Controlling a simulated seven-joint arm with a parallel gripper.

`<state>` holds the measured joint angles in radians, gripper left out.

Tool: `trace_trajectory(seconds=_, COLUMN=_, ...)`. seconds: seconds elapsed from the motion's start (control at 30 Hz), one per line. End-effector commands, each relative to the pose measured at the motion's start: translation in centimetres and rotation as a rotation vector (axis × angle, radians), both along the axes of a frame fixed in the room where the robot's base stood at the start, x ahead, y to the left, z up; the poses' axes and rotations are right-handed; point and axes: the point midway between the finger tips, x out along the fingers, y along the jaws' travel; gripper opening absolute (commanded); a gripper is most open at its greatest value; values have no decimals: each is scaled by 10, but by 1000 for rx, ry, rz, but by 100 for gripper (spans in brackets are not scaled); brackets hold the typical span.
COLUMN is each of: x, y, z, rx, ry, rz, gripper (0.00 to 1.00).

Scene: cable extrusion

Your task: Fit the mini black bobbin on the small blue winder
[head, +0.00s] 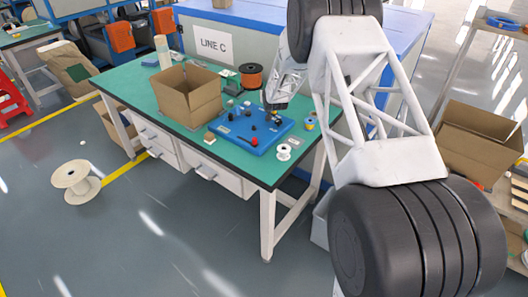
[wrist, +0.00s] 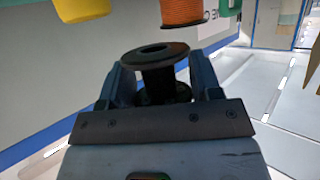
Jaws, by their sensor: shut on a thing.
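My gripper (wrist: 163,74) is shut on a mini black bobbin (wrist: 153,55), whose flange and waist show between the two fingers in the wrist view. In the head view my gripper (head: 273,101) is above the back right part of a blue board (head: 230,133) on the green table. The bobbin is too small and hidden to make out there. Small black parts and a red knob (head: 254,141) are on the board. I cannot tell the small blue winder apart from the blue board in either view.
On the green table (head: 128,100), an open cardboard box (head: 188,97) stands left of the board and an orange spool (head: 251,77) behind it. A white spool (head: 284,152) and a small blue-and-yellow item (head: 310,124) are at its right. The orange spool also shows in the wrist view (wrist: 181,12).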

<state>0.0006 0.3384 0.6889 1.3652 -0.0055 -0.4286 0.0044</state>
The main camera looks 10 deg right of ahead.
Motion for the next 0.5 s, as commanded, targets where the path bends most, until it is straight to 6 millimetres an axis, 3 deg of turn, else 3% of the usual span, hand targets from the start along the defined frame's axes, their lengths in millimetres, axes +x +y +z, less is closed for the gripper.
trace_trajectory(seconds=0.27, x=-29, y=-2, z=8, rx=-1, ry=-1, rz=10, gripper=35)
trace_trajectory(seconds=0.5, x=-78, y=-4, z=17, rx=-1, ry=0, rz=21, gripper=35)
